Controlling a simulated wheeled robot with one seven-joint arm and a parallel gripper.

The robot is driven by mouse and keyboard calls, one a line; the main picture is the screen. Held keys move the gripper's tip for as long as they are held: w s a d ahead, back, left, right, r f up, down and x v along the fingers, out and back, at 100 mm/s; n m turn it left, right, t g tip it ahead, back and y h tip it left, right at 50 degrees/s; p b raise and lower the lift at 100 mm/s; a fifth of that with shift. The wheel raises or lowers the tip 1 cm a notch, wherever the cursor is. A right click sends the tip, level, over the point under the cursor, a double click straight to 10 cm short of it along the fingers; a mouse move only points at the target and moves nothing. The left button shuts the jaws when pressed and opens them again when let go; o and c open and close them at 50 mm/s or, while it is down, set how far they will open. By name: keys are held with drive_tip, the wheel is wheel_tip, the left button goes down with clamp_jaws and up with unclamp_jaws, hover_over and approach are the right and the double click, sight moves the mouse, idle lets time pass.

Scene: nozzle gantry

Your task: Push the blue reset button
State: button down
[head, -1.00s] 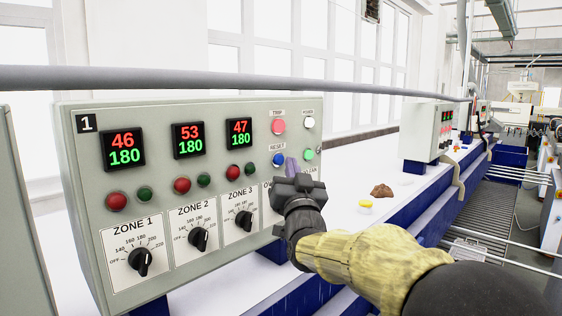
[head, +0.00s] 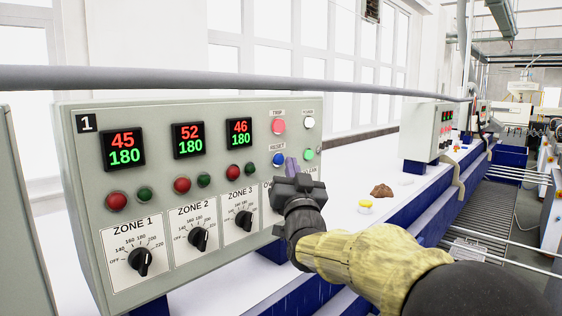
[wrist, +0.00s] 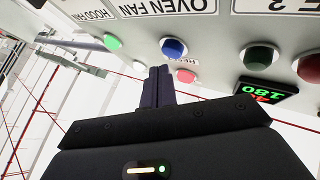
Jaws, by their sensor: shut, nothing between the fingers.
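The blue reset button (head: 278,159) sits on the right part of the grey control panel, under its RESET label. It also shows in the wrist view (wrist: 173,48), just beyond my fingertips. My gripper (head: 291,165) is shut and empty, its narrow purple-grey fingers upright just right of the blue button in the head view. In the wrist view the closed fingertips (wrist: 159,72) lie slightly below and left of the button. A small gap shows there, and I see no contact. The button is unobstructed in both views.
The pink TRIP lamp (head: 278,127), white button (head: 309,122) and green button (head: 308,154) are close by. Zone knobs (head: 198,238) and red displays (head: 188,140) lie to the left. A grey rail (head: 180,78) crosses above the panel.

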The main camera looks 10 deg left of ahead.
drive_tip(key=shift+a, duration=0.1)
drive_tip(key=shift+w+a, duration=0.25)
drive_tip(key=shift+w+a+b, duration=0.3)
drive_tip(key=shift+a+b, duration=0.05)
drive_tip(key=shift+b, duration=0.05)
idle(1.0)
drive_tip(key=shift+s+d, duration=0.1)
drive_tip(key=shift+s+d+b, duration=0.45)
drive_tip(key=shift+d+b, duration=0.15)
drive_tip(key=shift+b, duration=0.3)
